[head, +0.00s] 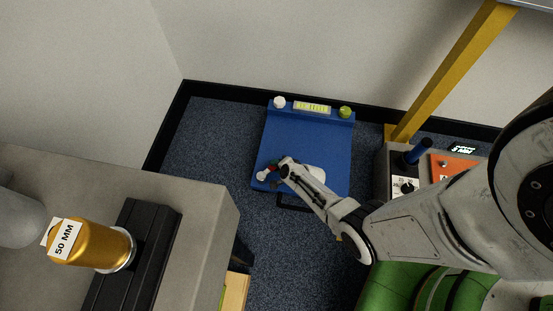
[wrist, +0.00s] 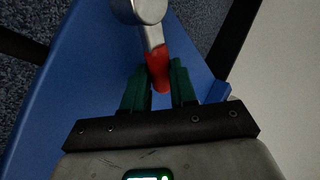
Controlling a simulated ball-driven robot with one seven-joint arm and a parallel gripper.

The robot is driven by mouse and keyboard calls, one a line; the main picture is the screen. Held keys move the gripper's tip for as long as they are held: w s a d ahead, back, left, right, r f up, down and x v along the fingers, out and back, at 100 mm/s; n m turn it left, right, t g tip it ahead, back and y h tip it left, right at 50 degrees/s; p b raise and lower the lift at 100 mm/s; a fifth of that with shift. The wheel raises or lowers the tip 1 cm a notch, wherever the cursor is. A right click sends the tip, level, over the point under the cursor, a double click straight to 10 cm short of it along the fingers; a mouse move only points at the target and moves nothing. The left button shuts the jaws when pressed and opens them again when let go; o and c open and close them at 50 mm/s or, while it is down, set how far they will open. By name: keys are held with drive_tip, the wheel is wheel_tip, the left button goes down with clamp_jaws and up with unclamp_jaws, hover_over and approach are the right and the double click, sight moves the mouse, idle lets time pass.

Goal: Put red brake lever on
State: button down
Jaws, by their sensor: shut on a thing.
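The red brake lever shows in the wrist view (wrist: 158,72) as a red grip on a grey metal arm that runs up to a rounded metal hub (wrist: 148,10). My gripper (wrist: 159,82), with green fingers, is shut on the red grip. In the head view my gripper (head: 274,168) is small, at the front left of a blue panel (head: 318,145). Only a bit of red shows there, beside a pale round end (head: 262,176). The lever's exact angle and its pivot are hard to make out.
A white knob (head: 279,102), a yellow-green label (head: 312,107) and a green knob (head: 345,112) line the panel's back edge. A grey bench with a gold "50 MM" cylinder (head: 95,245) stands left. A control box with a blue handle (head: 418,151) and a yellow post (head: 440,75) stand right.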

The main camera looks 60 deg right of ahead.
drive_tip(key=shift+s+a+m+h+p, duration=0.3)
drive_tip(key=shift+a+m+h+p, duration=0.25)
drive_tip(key=shift+m+p, duration=0.4)
drive_tip(key=shift+s+a+m+g+h+p, duration=0.15)
drive_tip(key=shift+s+m+g+h+p, duration=0.45)
drive_tip(key=shift+p, duration=0.25)
drive_tip(key=shift+s+a+f+m+h+p, duration=0.15)
drive_tip(key=shift+a+m+h+p, duration=0.25)
drive_tip(key=shift+m, duration=0.35)
drive_tip(key=shift+s+m+g+h, duration=0.2)
drive_tip(key=shift+m+g+h, duration=0.1)
drive_tip(key=shift+g, duration=0.1)
drive_tip(key=shift+s+a+m, duration=0.1)
drive_tip(key=shift+a+m, duration=0.2)
drive_tip(key=shift+m, duration=0.1)
drive_tip(key=shift+s+a+m+g+h, duration=0.2)
drive_tip(key=shift+m+g+h, duration=0.25)
drive_tip(key=shift+m+g, duration=0.05)
drive_tip(key=c, duration=1.2)
unclamp_jaws()
drive_tip(key=shift+r, duration=0.2)
